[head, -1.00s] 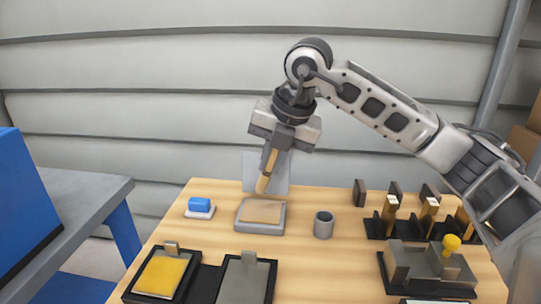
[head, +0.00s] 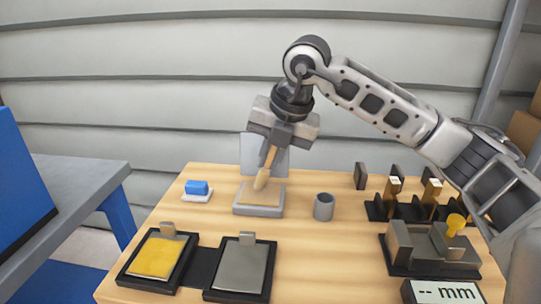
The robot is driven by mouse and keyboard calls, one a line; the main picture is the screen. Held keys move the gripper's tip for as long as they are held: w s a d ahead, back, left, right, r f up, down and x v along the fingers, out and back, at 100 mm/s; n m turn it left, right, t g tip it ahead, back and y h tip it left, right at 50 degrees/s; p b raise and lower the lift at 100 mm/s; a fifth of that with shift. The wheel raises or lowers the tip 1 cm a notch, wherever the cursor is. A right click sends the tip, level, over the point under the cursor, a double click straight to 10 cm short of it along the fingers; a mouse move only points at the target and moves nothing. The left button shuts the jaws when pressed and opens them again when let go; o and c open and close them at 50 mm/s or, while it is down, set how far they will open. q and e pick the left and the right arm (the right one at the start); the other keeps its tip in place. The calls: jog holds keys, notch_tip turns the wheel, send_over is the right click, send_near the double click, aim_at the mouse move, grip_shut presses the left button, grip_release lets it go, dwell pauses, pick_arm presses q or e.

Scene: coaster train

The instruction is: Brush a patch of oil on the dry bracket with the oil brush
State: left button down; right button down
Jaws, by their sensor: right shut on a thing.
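My right gripper (head: 280,138) is shut on the oil brush (head: 266,168), which is held tilted with its tip down. The tip is at the tan pad in a grey tray (head: 245,210); I cannot tell whether it touches. In front, a plain grey plate with an upright tab, which looks like the dry bracket (head: 242,267), lies in a black holder. Beside it on the left, a similar bracket with a yellow top (head: 157,257) lies in another black holder. My left gripper is out of view.
A grey cup (head: 324,207) stands right of the pad, and a blue block on a white base (head: 197,190) stands left. The front middle is clear.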

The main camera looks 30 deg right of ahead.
jog(key=shift+f+b, duration=0.55)
jog(key=shift+f, duration=0.2)
dwell(1.3)
jog(key=shift+r, duration=0.1)
notch_tip(320, 180, up, 7)
jog(key=p, duration=0.5)
jog(key=shift+p, duration=0.3)
dwell(0.6)
